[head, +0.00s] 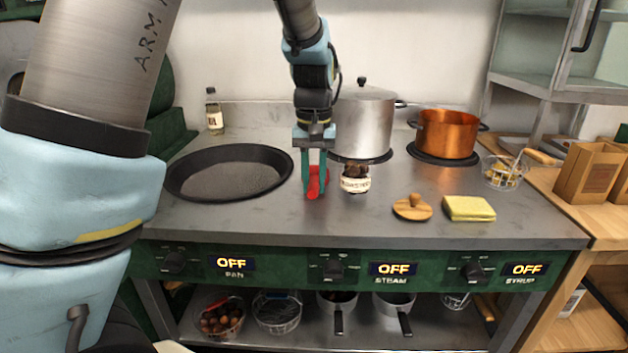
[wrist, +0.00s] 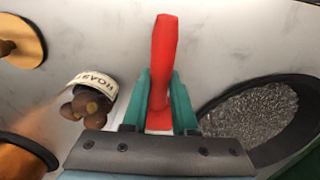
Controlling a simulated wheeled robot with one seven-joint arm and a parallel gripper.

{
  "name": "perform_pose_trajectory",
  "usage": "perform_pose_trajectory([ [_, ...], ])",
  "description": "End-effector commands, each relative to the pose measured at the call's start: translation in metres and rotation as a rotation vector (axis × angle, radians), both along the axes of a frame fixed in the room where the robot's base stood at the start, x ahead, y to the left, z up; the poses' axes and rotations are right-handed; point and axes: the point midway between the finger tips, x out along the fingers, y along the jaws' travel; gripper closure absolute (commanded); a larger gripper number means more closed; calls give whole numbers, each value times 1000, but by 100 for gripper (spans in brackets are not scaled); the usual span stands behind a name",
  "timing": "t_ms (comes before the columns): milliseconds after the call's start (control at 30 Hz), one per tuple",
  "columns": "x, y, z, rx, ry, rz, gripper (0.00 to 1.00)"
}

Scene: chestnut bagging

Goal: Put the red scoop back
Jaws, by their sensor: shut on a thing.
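The fingers hide part of the scoop. I cannot tell whether the scoop touches the counter.
A black pan (head: 228,195) is to the left. A steel pot (head: 362,125) and a copper pot (head: 447,135) stand behind. A wooden lid (head: 411,211) and yellow cloth (head: 468,208) lie at right.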

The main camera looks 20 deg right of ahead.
Motion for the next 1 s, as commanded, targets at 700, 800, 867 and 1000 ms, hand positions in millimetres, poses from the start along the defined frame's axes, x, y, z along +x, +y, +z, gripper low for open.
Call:
perform_pose_trajectory([
  [700,0,0,-9,0,0,0,47],
  [800,0,0,-9,0,0,0,39],
  [867,0,0,-9,0,0,0,39],
  [1000,0,0,-9,0,0,0,39],
])
